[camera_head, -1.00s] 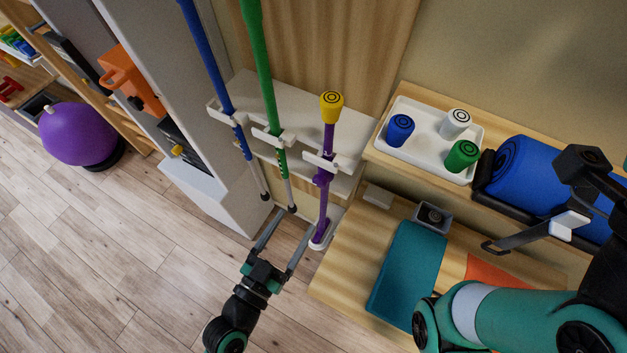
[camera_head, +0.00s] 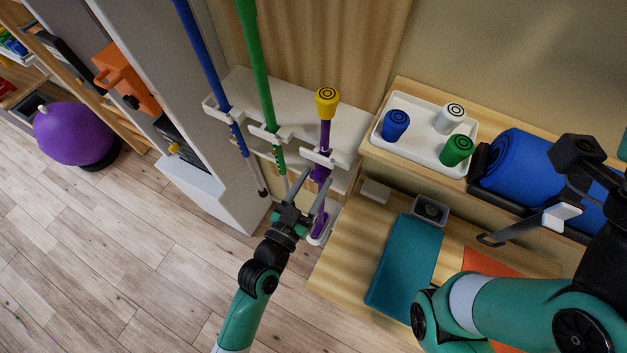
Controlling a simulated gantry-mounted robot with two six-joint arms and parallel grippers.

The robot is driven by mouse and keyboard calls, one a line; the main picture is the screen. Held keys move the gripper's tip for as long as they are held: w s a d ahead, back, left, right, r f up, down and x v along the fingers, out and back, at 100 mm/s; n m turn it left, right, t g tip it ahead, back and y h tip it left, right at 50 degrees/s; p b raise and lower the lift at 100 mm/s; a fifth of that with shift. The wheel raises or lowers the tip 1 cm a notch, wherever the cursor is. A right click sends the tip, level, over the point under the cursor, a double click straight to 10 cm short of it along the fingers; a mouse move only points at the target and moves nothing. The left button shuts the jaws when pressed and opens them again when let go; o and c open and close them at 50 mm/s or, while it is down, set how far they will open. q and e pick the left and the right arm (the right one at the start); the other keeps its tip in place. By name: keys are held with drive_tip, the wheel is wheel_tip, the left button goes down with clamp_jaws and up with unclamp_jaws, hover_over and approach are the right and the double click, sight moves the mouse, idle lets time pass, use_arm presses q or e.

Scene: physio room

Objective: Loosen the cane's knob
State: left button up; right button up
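The purple cane (camera_head: 325,134) with a yellow tip (camera_head: 327,102) stands upside down in a white holder, tip up. Its purple knob (camera_head: 319,174) sits just below the upper white clip. My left gripper (camera_head: 316,180) is at the knob's height, its two fingers apart and pointing up toward it. The knob shows between or just behind the fingertips; I cannot tell whether they touch it. My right gripper (camera_head: 525,229) is over the shelf on the right, far from the cane. One grey finger shows clearly; its opening cannot be judged.
A blue cane (camera_head: 207,65) and a green cane (camera_head: 258,70) stand left of the purple one. A white tray (camera_head: 415,151) holds blue, white and green tips. A blue roll (camera_head: 525,170) and a teal mat (camera_head: 404,268) lie right.

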use_arm(q)
clamp_jaws()
drive_tip(key=shift+n, duration=1.5)
drive_tip(key=shift+o, duration=2)
unclamp_jaws()
drive_tip(key=v, duration=1.1)
drive_tip(key=shift+s, duration=0.35)
drive_tip(key=shift+a, duration=0.15)
